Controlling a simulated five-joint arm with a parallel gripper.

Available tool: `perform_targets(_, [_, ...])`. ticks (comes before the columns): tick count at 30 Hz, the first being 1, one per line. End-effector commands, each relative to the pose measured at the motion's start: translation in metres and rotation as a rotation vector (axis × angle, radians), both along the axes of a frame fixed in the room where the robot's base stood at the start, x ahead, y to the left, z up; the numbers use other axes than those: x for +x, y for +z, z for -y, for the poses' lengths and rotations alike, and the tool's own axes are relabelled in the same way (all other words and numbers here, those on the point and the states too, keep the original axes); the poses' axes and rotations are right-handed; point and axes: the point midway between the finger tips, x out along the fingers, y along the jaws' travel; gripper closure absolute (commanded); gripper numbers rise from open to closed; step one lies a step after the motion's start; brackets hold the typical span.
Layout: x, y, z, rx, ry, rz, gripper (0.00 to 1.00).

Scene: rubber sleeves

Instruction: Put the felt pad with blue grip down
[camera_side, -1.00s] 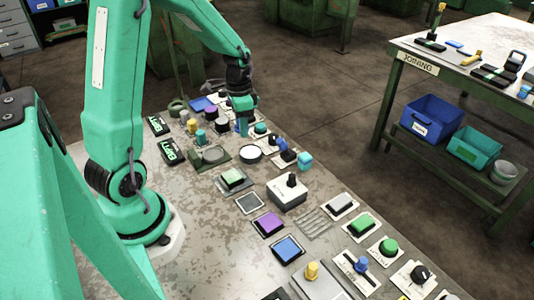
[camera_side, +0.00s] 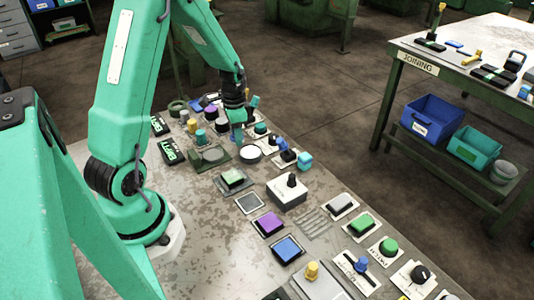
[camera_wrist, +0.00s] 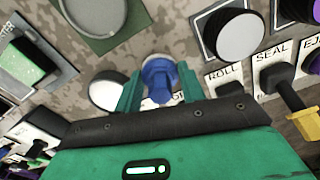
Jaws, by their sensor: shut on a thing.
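My gripper (camera_wrist: 157,90) is shut on the blue grip (camera_wrist: 158,78) of the felt pad, which shows between its two green fingers in the wrist view. The pad under the grip is mostly hidden by the grip and my gripper. In the side view my gripper (camera_side: 237,132) points down over the far part of the bench, among the knobs and buttons. The pad is hard to make out there, and I cannot tell whether it touches the bench.
A white disc (camera_side: 250,152) lies just in front of my gripper. A grey disc on a green plate (camera_side: 213,154) is to its left, and a blue-knobbed switch (camera_side: 282,145) to its right. A yellow-handled switch marked SEAL (camera_wrist: 290,100) shows at right in the wrist view.

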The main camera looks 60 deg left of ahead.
Motion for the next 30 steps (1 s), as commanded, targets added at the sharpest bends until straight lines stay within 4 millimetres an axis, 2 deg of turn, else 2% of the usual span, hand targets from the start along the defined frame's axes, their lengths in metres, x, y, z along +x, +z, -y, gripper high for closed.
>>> perform_targets(14, [-0.0001, -0.006, 0.0002, 0.0, 0.0, 0.0, 0.79])
perform_targets(15, [-0.0001, -0.0062, 0.0001, 0.0, 0.0, 0.0, 0.57])
perform_targets(18, [-0.0001, -0.0059, 0.0001, 0.0, 0.0, 0.0, 0.39])
perform_targets(30, [0.0, -0.0036, 0.0, 0.001, 0.0, 0.001, 0.39])
